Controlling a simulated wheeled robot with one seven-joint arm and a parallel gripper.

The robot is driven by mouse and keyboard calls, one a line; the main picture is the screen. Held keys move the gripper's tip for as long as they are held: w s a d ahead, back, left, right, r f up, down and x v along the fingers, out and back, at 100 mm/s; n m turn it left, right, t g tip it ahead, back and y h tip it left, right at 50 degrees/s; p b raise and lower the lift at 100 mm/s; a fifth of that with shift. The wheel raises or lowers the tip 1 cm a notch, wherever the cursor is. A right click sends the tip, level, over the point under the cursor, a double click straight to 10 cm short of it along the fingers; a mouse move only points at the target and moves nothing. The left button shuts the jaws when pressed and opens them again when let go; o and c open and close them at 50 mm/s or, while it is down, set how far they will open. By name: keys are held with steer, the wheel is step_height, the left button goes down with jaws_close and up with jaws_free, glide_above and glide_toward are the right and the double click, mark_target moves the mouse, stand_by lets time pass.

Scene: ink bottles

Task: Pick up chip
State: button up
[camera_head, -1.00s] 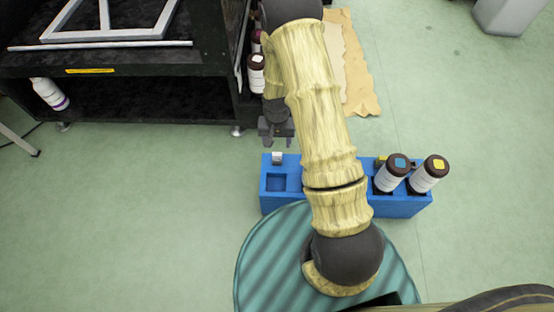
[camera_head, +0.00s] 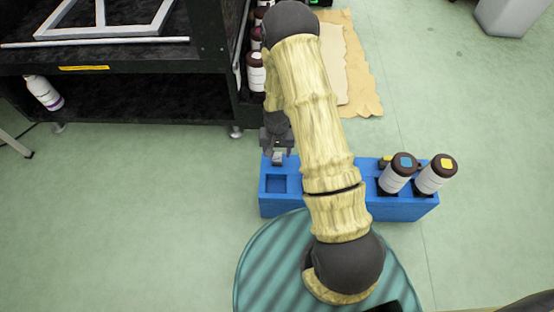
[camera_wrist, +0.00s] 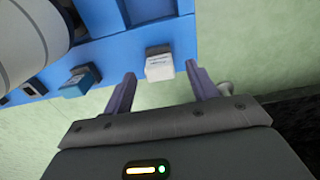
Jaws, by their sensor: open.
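A small white chip (camera_wrist: 160,66) sticks out from the edge of the blue rack (camera_wrist: 182,40) in the wrist view. In the head view the white chip (camera_head: 278,159) is at the rack's back left corner. My gripper (camera_wrist: 160,76) is open and empty, with its two fingers on either side of the chip and their tips close to it. I cannot tell whether they touch it. In the head view my gripper (camera_head: 277,148) is right over that corner. A blue-topped chip (camera_wrist: 80,82) is further along the rack in the wrist view.
Two dark-capped bottles, one with a blue mark (camera_head: 397,172) and one with a yellow mark (camera_head: 434,175), stand in the blue rack (camera_head: 405,210). A yellow-topped chip (camera_head: 385,162) is behind them. A black shelf (camera_head: 150,60) stands behind left. Open floor lies left.

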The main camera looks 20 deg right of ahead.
step_height(320, 180, down, 2)
steer(key=shift+f+b, duration=0.1)
steer(key=shift+b, duration=0.25)
steer(key=shift+c, duration=0.5)
steer(key=c, duration=1)
